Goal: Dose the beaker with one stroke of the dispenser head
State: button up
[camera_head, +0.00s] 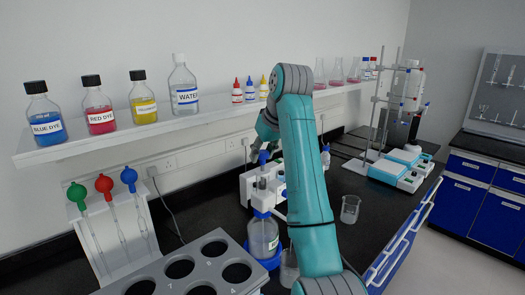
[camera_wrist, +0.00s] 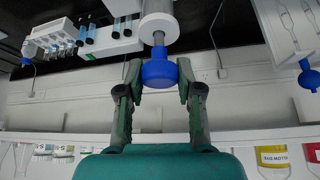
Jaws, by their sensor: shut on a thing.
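The dispenser is a clear bottle (camera_head: 263,238) with a blue collar, standing in a blue base in the head view. Its head is a blue knob (camera_head: 263,158) on a thin rod above a pale body. In the wrist view the blue knob (camera_wrist: 158,73) sits between my fingertips, with the grey rod running into the white cylinder. My gripper (camera_wrist: 159,78) is shut on the knob. In the head view my arm hides most of the gripper. A clear beaker (camera_head: 289,270) stands beside the bottle, partly hidden by my arm. A second beaker (camera_head: 350,208) stands apart at the right.
A grey rack with round holes (camera_head: 208,262) is in front. A pipette stand (camera_head: 120,225) is at the left. A shelf (camera_head: 75,146) with dye and water bottles runs along the wall. A clamp stand (camera_head: 375,110) and blue-white devices (camera_head: 400,165) are at the back right.

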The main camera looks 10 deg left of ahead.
jog(key=shift+f, duration=0.9)
jog(key=o, duration=1.2)
